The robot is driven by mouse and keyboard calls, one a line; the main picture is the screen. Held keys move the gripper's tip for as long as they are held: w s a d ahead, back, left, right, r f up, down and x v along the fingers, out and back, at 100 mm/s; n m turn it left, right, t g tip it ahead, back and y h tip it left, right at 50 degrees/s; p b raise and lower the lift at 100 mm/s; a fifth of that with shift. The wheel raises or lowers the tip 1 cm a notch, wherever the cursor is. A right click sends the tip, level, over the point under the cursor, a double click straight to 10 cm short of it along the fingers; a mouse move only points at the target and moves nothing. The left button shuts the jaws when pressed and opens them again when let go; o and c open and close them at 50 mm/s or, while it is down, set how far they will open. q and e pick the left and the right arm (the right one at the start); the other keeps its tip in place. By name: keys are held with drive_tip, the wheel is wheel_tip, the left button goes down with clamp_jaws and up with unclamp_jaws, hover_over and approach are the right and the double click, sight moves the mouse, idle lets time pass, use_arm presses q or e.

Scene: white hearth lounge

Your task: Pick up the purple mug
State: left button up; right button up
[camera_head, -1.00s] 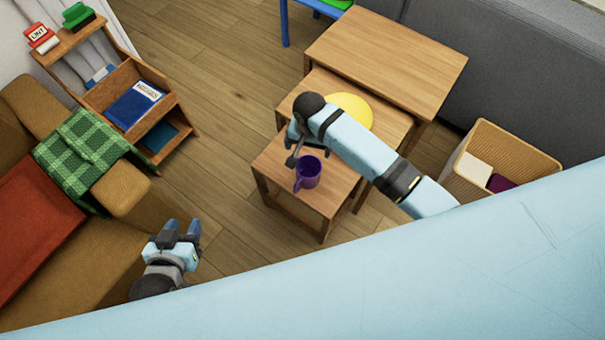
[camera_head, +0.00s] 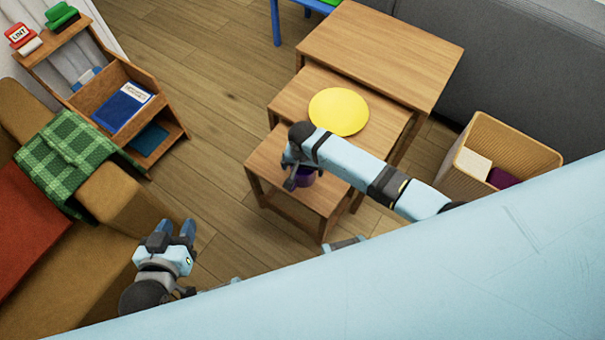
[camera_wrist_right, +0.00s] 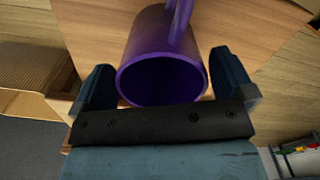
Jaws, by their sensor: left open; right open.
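The purple mug (camera_head: 306,177) stands on the lowest, smallest nesting table (camera_head: 261,168), partly hidden by my right gripper (camera_head: 292,182). In the right wrist view the mug (camera_wrist_right: 150,45) shows its dark open mouth, with its handle at the top of the picture. There my right gripper (camera_wrist_right: 165,82) is open, one finger on each side of the mug, with small gaps visible beside it. My left gripper (camera_head: 175,230) is open and empty beside the sofa, far from the mug.
A yellow disc (camera_head: 338,111) lies on the middle nesting table, beside the tallest table (camera_head: 385,45). A wicker basket (camera_head: 515,145) stands right, before the grey sofa. A wooden shelf (camera_head: 150,85) and brown sofa (camera_head: 120,200) are left. The floor between is clear.

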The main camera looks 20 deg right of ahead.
drive_tip(key=c, duration=1.3)
drive_tip(key=shift+r, duration=0.1)
